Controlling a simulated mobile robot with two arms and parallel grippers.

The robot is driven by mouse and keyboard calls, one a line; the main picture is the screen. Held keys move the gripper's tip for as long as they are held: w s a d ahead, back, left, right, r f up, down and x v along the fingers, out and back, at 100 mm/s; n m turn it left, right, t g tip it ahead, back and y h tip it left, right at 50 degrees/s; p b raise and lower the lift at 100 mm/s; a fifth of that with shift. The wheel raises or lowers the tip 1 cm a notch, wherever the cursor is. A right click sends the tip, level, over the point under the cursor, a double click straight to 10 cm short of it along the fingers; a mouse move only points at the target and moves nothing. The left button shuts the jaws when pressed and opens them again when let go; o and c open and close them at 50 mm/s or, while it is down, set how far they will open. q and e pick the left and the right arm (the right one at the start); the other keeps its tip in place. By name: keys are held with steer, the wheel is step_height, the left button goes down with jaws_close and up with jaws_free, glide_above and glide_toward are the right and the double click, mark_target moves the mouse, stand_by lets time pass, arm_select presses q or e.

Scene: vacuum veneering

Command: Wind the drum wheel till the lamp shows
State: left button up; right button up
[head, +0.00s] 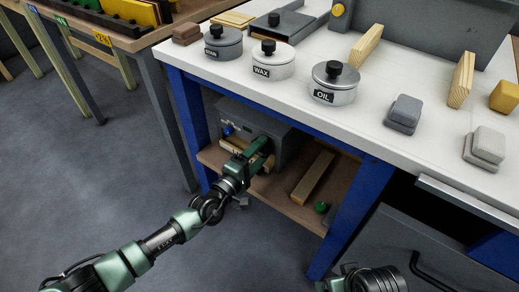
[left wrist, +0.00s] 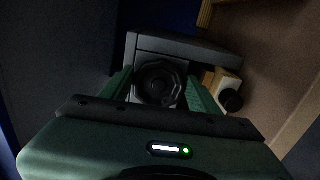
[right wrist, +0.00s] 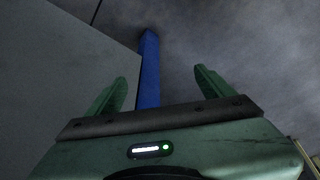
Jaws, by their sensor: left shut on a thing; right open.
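A grey box (head: 283,141) stands on the lower shelf under the workbench. My left gripper (head: 262,153) reaches in at its front. In the left wrist view, a dark round ribbed wheel (left wrist: 157,84) on the grey box (left wrist: 205,52) sits between the fingers of my left gripper (left wrist: 158,90), which is shut on it. In the head view my gripper hides the wheel. I cannot make out a lit lamp in any view. My right gripper (right wrist: 160,88) is open and empty, near a blue bench leg.
The shelf (head: 290,187) also holds a wooden bar (head: 313,178) and a small green item (head: 321,207). Labelled tins, including oil (head: 334,84), and blocks stand on the white bench top (head: 300,105). A blue leg (head: 350,215) stands right of the shelf opening.

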arm_select(q)
steer(key=m, duration=0.2)
steer(key=m+p, duration=0.1)
steer(key=m, duration=0.2)
steer(key=shift+f+m, duration=0.2)
steer(key=shift+m, duration=0.1)
steer(key=m+p, duration=0.1)
steer(key=m, duration=0.1)
steer(key=shift+a+f+m, duration=0.1)
steer(key=shift+m, duration=0.2)
steer(key=m+p, duration=0.1)
steer(key=m, duration=0.5)
steer(key=shift+w+a+f, duration=0.1)
steer(key=shift+m, duration=0.9)
steer(key=shift+a+m+p, duration=0.1)
steer(key=shift+m+p, duration=0.25)
steer(key=shift+m, duration=0.25)
arm_select(e)
step_height(320, 180, down, 14)
steer(key=s, duration=0.1)
steer(key=shift+s+r+g, duration=0.15)
steer(key=shift+g, duration=0.25)
arm_select(q)
steer(key=o, duration=1.3)
steer(key=shift+w, duration=0.1)
steer(key=shift+o, duration=0.2)
